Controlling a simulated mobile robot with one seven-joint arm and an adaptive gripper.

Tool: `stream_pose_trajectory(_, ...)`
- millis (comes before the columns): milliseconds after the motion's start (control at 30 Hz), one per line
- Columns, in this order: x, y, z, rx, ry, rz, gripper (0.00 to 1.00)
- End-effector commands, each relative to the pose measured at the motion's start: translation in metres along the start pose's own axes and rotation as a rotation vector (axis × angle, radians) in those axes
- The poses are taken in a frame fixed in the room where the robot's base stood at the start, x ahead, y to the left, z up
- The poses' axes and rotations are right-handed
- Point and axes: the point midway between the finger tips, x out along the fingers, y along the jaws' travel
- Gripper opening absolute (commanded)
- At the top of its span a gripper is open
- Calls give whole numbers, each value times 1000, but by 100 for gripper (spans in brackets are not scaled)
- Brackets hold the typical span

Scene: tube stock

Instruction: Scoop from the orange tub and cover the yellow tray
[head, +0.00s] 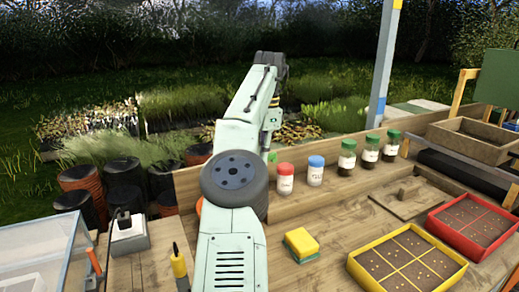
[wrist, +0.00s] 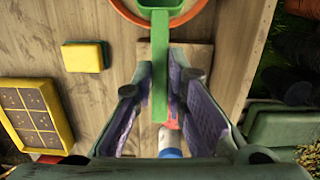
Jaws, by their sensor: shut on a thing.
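My gripper (wrist: 159,88) is shut on the green handle of a scoop (wrist: 160,50) in the wrist view. The scoop's head is at the top edge, over the orange tub (wrist: 129,15). The frame cuts off both, so what the scoop holds and its depth are hidden. In the head view my arm hides nearly all of the tub; a sliver of orange (head: 199,207) shows beside it. The yellow tray (head: 452,277) lies at the front right, with pale seeds on brown soil in its compartments. It also shows at the left of the wrist view (wrist: 58,108).
A yellow-green sponge (head: 301,245) lies between my arm and the yellow tray. A red tray (head: 434,228) is right of it. Red-lidded (head: 286,180), blue-lidded (head: 315,172) and several green-lidded jars line the back. A wooden float (head: 408,202) lies before them.

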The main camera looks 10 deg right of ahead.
Motion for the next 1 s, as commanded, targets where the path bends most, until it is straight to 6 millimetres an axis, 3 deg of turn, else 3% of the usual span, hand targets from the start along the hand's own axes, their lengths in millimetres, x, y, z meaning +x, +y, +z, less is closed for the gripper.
stream_pose_trajectory(367,7,-1,12,1,128,2,0)
stream_pose_trajectory(767,17,-1,40,-7,478,-2,0)
stream_pose_trajectory(1000,41,0,37,-1,519,-1,0)
